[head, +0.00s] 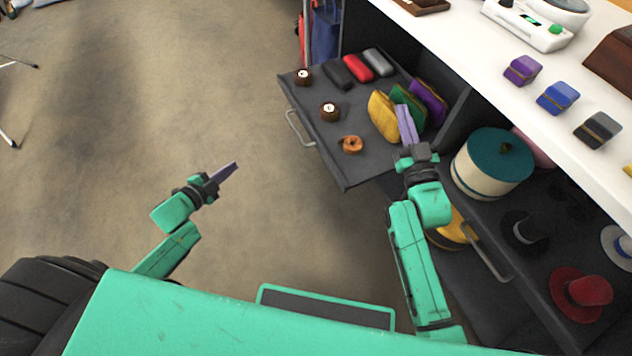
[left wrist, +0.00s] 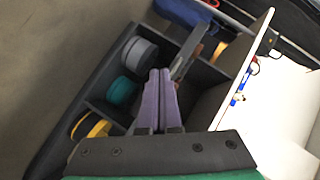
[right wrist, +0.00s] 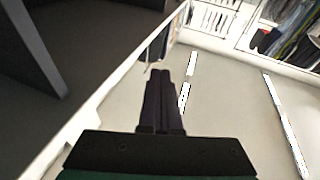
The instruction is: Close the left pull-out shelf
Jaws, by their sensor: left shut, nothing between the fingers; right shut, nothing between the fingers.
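The left pull-out shelf (head: 333,164) is a dark board, pulled out from under the white counter, with a metal handle (head: 298,128) on its front edge. It carries dark, red and grey cases, brown round items, and yellow, green and purple pouches. My left gripper (head: 236,165) is shut and empty over open floor, apart from the shelf front. Its fingers also show in the left wrist view (left wrist: 162,75). My right gripper (head: 404,108) is shut and empty; it overlaps the shelf beside the yellow pouch in the head view. Whether it touches anything I cannot tell.
The white counter (head: 450,30) has purple, blue and dark boxes along its edge. At the right, a lower shelf with a handle (head: 487,254) holds a teal-lidded round box (head: 492,165) and hats. Open floor (head: 180,90) lies to the left.

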